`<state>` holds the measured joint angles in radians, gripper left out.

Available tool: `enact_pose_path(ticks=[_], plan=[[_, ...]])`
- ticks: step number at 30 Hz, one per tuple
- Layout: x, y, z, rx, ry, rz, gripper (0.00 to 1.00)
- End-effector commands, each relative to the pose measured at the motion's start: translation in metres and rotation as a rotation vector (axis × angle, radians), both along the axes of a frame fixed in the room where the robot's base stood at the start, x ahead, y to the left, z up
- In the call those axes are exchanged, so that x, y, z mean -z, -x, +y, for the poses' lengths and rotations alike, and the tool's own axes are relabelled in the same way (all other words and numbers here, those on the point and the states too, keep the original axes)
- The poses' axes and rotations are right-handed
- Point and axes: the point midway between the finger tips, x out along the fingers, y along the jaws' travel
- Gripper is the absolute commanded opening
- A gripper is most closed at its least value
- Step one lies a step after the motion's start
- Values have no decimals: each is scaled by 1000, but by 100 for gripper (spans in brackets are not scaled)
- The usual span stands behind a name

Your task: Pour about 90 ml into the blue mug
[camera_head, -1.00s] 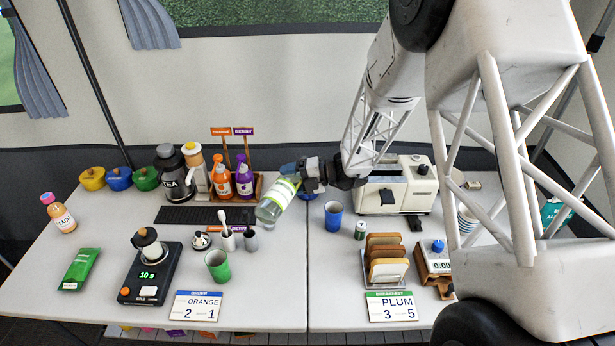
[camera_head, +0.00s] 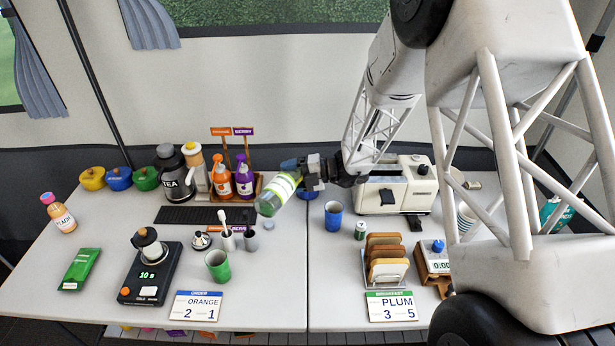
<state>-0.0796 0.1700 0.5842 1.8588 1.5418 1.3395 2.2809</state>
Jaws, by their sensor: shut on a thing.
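My gripper (camera_head: 304,174) is shut on a clear bottle (camera_head: 270,201) with a green-and-white label and a blue part near the jaws. The bottle is tilted, its wide end down to the left, in the air over the table. I cannot tell which end is its mouth, and no stream shows. The blue mug (camera_head: 333,219) stands upright on the table, below and right of my gripper, apart from the bottle. Its contents are too small to make out.
A green cup (camera_head: 217,266), a scale (camera_head: 150,283), a small can (camera_head: 360,231) and a toast rack (camera_head: 385,275) stand in front. A toaster (camera_head: 395,184) is behind the mug. A small pale disc (camera_head: 268,225) lies below the bottle.

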Motion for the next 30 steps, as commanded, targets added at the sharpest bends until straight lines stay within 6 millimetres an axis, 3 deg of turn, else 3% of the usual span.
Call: enact_pose_path(ticks=[30], plan=[[-3, 15, 14, -1, -14, 29, 24]])
